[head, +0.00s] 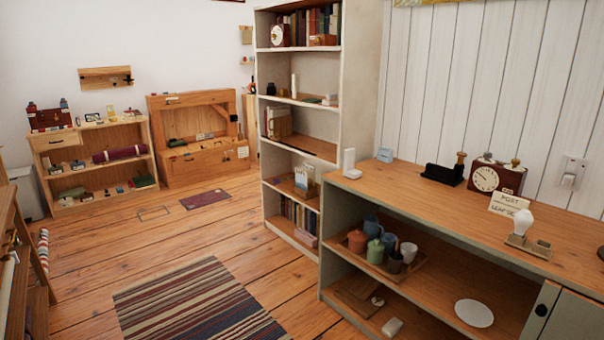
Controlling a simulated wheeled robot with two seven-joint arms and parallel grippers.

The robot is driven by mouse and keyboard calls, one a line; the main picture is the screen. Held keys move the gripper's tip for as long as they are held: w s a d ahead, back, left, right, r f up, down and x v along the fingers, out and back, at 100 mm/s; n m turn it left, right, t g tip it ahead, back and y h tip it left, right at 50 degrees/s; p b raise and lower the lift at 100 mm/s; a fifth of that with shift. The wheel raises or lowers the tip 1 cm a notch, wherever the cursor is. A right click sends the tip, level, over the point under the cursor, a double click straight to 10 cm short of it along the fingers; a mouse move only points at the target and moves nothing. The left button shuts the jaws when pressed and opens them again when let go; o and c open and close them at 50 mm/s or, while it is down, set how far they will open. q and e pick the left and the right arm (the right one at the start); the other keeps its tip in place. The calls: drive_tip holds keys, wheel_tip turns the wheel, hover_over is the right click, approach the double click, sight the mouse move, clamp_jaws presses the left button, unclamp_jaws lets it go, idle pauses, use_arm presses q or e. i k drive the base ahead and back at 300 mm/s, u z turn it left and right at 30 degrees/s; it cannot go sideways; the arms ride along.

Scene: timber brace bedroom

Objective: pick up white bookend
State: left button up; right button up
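A small white upright piece with a low foot (349,161), which looks like the white bookend, stands at the far left end of the wooden counter top (420,208). Nothing touches it, and a small light-blue block (385,155) is a little to its right. Neither of my grippers is in the head view, so their state and distance from the white piece are hidden.
A black holder (440,174), a clock (497,178), a lettered sign (508,206) and a bulb lamp (522,226) stand farther right on the counter. Mugs fill a tray on the shelf below. A tall bookcase (352,90) rises behind-left. A striped rug (200,305) lies on open floor.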

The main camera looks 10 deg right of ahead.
sight(349, 171)
drive_tip(key=u, duration=0.1)
drive_tip(key=i, duration=5.5)
drive_tip(key=z, duration=2.5)
